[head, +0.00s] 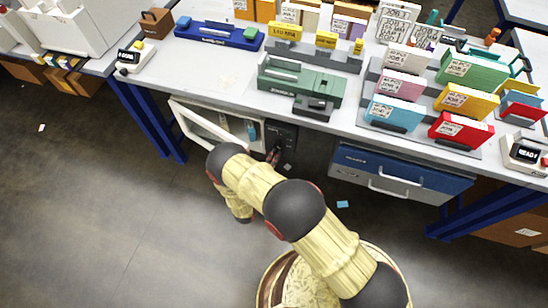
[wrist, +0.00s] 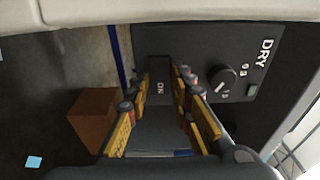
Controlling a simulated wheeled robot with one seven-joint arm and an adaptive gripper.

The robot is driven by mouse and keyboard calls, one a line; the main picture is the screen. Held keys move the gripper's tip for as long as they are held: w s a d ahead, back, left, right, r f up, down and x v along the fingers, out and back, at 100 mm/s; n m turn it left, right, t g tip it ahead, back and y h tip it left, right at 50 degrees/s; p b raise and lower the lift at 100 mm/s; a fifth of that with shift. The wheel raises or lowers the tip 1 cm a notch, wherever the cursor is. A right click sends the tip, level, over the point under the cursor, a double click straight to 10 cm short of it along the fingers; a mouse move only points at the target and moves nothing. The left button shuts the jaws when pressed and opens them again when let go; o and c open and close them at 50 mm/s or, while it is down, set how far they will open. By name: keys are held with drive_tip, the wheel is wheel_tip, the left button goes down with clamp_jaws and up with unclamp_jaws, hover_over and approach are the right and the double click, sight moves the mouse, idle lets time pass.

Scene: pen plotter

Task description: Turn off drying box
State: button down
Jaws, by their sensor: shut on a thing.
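The drying box (head: 222,127) is under the table, with its white-framed door (head: 205,128) standing open. Its dark control panel (head: 283,136) is at the right of the opening. In the wrist view the panel (wrist: 200,45) is marked DRY and has a round black knob (wrist: 224,78) and a small green light (wrist: 251,90). My gripper (head: 273,155) is at the panel. In the wrist view its yellow-padded fingers close around a dark switch part (wrist: 160,88) marked ON. The exact finger contact is hard to see.
The white table (head: 210,75) overhangs the panel. A blue drawer unit (head: 400,175) is to the right of the box. A brown box (wrist: 95,115) shows on the left in the wrist view. The floor (head: 90,220) at left is mostly open.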

drive_tip(key=shift+s+d+n+t+y+p, duration=0.1)
drive_tip(key=shift+d+n+t+y+p, duration=0.2)
drive_tip(key=shift+n+y, duration=0.6)
drive_tip(key=shift+s+d+n+t+y+p, duration=0.15)
drive_tip(key=shift+n+t+y, duration=0.3)
drive_tip(key=shift+y, duration=0.7)
drive_tip(key=shift+d+n+t+y+p, duration=0.25)
drive_tip(key=shift+n+y, duration=0.5)
drive_tip(key=shift+y, duration=0.3)
drive_tip(key=c, duration=1.6)
unclamp_jaws()
drive_tip(key=shift+o, duration=0.2)
drive_tip(key=s+a, duration=0.1)
drive_tip(key=s, duration=1.1)
drive_tip(key=shift+a, duration=0.25)
